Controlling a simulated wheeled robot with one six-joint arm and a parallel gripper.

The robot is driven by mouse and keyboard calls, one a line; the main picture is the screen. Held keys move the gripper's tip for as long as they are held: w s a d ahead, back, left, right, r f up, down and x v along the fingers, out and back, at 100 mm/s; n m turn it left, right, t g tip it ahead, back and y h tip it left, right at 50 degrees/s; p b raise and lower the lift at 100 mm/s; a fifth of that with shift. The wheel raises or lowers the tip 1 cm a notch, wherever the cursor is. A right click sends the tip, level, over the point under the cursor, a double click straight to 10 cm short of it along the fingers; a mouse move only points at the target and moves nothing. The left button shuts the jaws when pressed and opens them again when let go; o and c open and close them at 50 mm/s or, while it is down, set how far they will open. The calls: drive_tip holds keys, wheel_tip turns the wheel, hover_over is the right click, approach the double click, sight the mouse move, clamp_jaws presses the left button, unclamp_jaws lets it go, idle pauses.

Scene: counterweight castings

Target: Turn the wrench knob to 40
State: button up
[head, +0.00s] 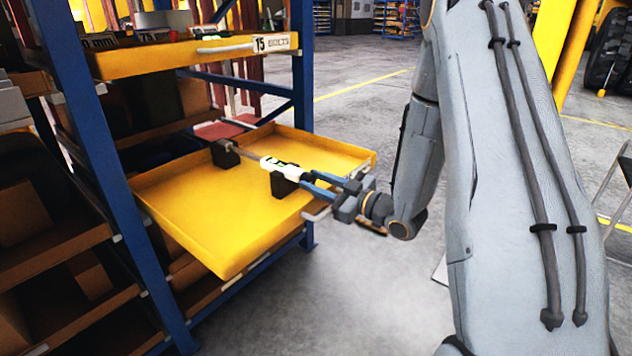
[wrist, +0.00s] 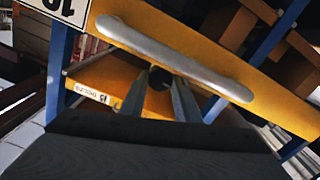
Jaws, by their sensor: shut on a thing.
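A torque wrench (head: 272,163) with a grey shaft and a white body with a dark and green marking lies across two black holders (head: 284,184) in a pulled-out yellow drawer (head: 215,225). My gripper (head: 314,185) is at the wrench's near end, over the drawer's front edge, shut on the knob. In the wrist view, the knob (wrist: 159,77) shows as a dark round end between the two fingers of my gripper (wrist: 160,88). The fingers hide the knob's sides. The setting on the wrench is too small to read.
The drawer's silver handle (wrist: 175,58) crosses close to the fingers in the wrist view. A blue rack post (head: 95,150) stands left of the drawer. The grey floor (head: 345,290) in front is clear.

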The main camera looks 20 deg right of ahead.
idle(0.3)
drive_tip(key=o, duration=1.1)
drive_tip(key=shift+c, duration=0.2)
drive_tip(key=v, duration=0.8)
drive_tip(key=shift+p, duration=0.45)
drive_tip(key=shift+w, duration=0.1)
